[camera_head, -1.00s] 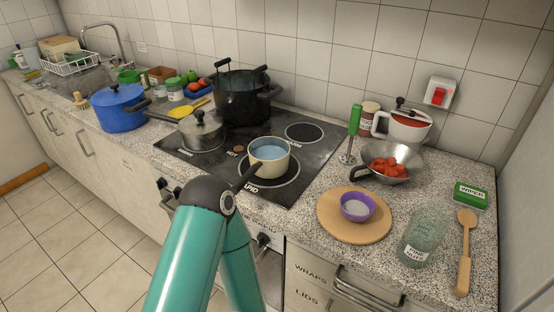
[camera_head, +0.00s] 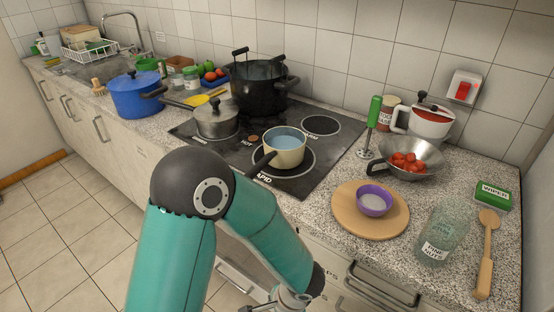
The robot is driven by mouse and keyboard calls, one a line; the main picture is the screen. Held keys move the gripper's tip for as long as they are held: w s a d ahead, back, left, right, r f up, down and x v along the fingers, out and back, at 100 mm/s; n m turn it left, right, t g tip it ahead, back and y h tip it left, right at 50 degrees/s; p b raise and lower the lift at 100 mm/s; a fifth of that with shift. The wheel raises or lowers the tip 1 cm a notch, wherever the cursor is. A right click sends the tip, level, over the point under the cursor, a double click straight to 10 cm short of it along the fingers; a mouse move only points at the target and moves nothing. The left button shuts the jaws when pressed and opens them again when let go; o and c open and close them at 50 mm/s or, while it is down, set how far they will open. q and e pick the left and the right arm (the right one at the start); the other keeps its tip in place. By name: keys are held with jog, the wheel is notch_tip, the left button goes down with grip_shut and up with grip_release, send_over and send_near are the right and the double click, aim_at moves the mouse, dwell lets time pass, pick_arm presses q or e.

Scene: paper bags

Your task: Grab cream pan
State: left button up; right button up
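The cream pan (camera_head: 285,150) stands on the black hob (camera_head: 310,178), over its front right ring. It holds a pale blue liquid, and its dark handle points to the front left. One teal arm of mine, which I take for the left, rises from the bottom, bends at a dark elbow and runs down to the right. Part of its gripper (camera_head: 283,300) shows at the bottom edge, low in front of the cabinets and well below the pan. Its fingers are cut off by the frame. My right gripper is not in view.
A grey lidded pan (camera_head: 216,122) and a tall black pot (camera_head: 262,92) stand behind and left on the hob. A blue pot (camera_head: 136,98) is further left. A round board (camera_head: 352,222) with a purple bowl (camera_head: 374,201) and a steel pan of tomatoes (camera_head: 408,162) lie right.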

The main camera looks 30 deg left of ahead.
pick_arm(q)
jog(key=w+a+r+m+t+y, duration=0.1)
jog(key=w+a+r+t+y, duration=0.4)
jog(key=w+r, duration=0.5)
jog(key=n+t+y+b, duration=0.1)
jog(key=t+y, duration=0.3)
jog(key=t, duration=0.1)
send_near(267, 164)
jog(key=p+x, duration=0.1)
jog(key=x, duration=0.4)
jog(key=shift+w+a+f+p, duration=0.1)
jog(key=shift+w+a+p, duration=0.1)
jog(key=shift+p, duration=0.15)
jog(key=shift+w+a+f, duration=0.15)
jog(key=shift+w+a, duration=0.15)
jog(key=shift+a, duration=0.05)
jog(key=p+x, duration=0.2)
jog(key=x, duration=0.2)
jog(key=shift+w+a+f, duration=0.2)
jog(key=shift+w+a, duration=0.1)
jog(key=shift+a, duration=0.15)
grip_shut()
jog(key=shift+r, duration=0.1)
